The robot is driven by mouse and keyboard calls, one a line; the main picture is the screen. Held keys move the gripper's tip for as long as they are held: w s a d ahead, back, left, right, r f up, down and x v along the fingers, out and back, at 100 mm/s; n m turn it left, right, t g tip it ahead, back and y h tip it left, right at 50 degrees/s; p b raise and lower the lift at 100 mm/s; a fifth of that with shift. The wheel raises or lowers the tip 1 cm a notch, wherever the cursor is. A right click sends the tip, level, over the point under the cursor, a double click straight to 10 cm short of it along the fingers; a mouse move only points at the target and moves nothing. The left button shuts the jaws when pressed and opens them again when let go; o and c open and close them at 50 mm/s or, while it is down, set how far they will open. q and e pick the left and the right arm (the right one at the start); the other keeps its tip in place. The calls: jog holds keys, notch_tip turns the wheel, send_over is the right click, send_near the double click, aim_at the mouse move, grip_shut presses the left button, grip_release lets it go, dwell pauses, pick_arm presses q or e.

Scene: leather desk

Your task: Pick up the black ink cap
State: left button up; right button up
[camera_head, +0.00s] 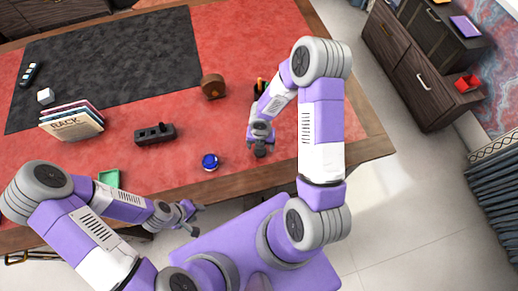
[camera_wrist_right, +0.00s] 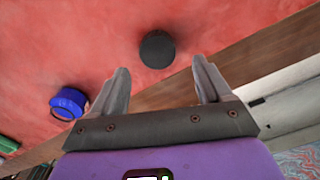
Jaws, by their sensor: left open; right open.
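The black ink cap (camera_wrist_right: 157,49) is a small dark round disc on the red desk top in the right wrist view. It lies just beyond and between the fingertips of my right gripper (camera_wrist_right: 160,68), which is open and empty. In the head view my right gripper (camera_head: 261,149) points down over the desk near its front edge, and I cannot make out the cap there. My left gripper (camera_head: 189,215) is open, off the front edge of the desk, far from the cap.
A blue ink bottle (camera_head: 210,161) stands left of my right gripper; it also shows in the right wrist view (camera_wrist_right: 68,103). A green tray (camera_head: 109,177), a black stapler-like object (camera_head: 155,134), books (camera_head: 72,124) and a brown round object (camera_head: 213,86) are farther left. A dark holder (camera_head: 259,88) stands behind my right arm.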

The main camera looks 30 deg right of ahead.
aim_at(260, 151)
jog(key=f, duration=0.3)
jog(key=f+b, duration=0.1)
jog(key=shift+w+f, duration=0.25)
jog(key=shift+f, duration=0.1)
jog(key=c, duration=1)
